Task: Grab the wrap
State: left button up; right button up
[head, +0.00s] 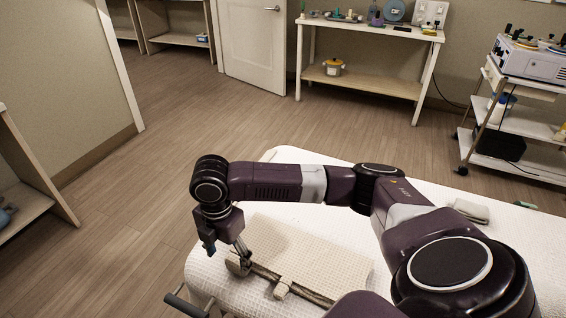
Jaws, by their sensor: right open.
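A beige waffle-textured wrap (312,250) lies folded on the white massage bed (205,275) in the head view. A darker brownish edge runs along its near side, with a small light tab (283,287) on it. My right gripper (240,264) is open and points down at the wrap's near left corner. Its fingertips are at or just above that edge; I cannot tell whether they touch it. My right arm spans the bed and hides part of its far side. My left gripper is not in view.
A small folded cloth (470,210) lies on the bed's right part. A wooden table (370,33) with jars stands at the back, and a trolley (510,145) with a device is at the right. A shelf (25,200) stands at the left. The floor between is clear.

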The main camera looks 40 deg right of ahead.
aim_at(233, 264)
jog(key=shift+w+d, duration=0.7)
jog(key=shift+d, duration=0.1)
jog(key=shift+s+a+f, duration=0.15)
jog(key=shift+s+f, duration=0.15)
jog(key=shift+f, duration=0.25)
jog(key=shift+s+a+f, duration=0.15)
jog(key=shift+s+f, duration=0.1)
jog(key=shift+f, duration=0.25)
notch_tip(233, 264, down, 3)
jog(key=shift+r, duration=0.1)
jog(key=shift+f, duration=0.9)
jog(key=c, duration=1)
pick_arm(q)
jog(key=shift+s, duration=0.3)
pick_arm(e)
jog(key=shift+w, duration=0.1)
grip_shut()
